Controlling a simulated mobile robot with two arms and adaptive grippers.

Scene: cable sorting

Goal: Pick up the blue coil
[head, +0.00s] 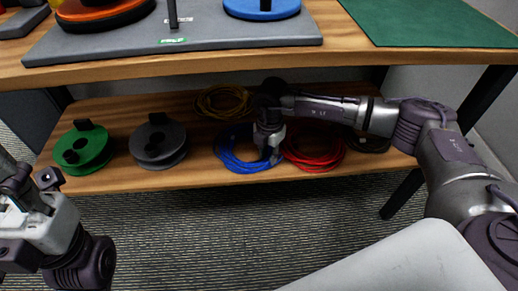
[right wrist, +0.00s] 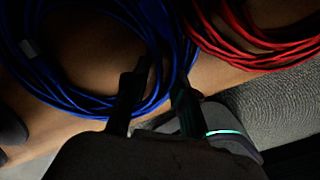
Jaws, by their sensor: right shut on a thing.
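The blue coil (head: 236,160) lies on the lower wooden shelf, between the grey spool and the red coil. My right gripper (head: 268,152) reaches in from the right and is at the right side of the blue coil. In the right wrist view the blue coil (right wrist: 83,97) fills the upper left, and the fingers of my right gripper (right wrist: 157,88) are shut on its strands. The coil appears to rest on the shelf still. My left arm shows at the lower left of the head view, but I cannot make out its fingertips.
A red coil (head: 316,160) lies close to the right; it also shows in the right wrist view (right wrist: 235,48). A yellow coil (head: 222,90) lies behind. A grey spool (head: 158,146) and green spool (head: 84,152) stand left. The upper tabletop (head: 340,62) overhangs the shelf.

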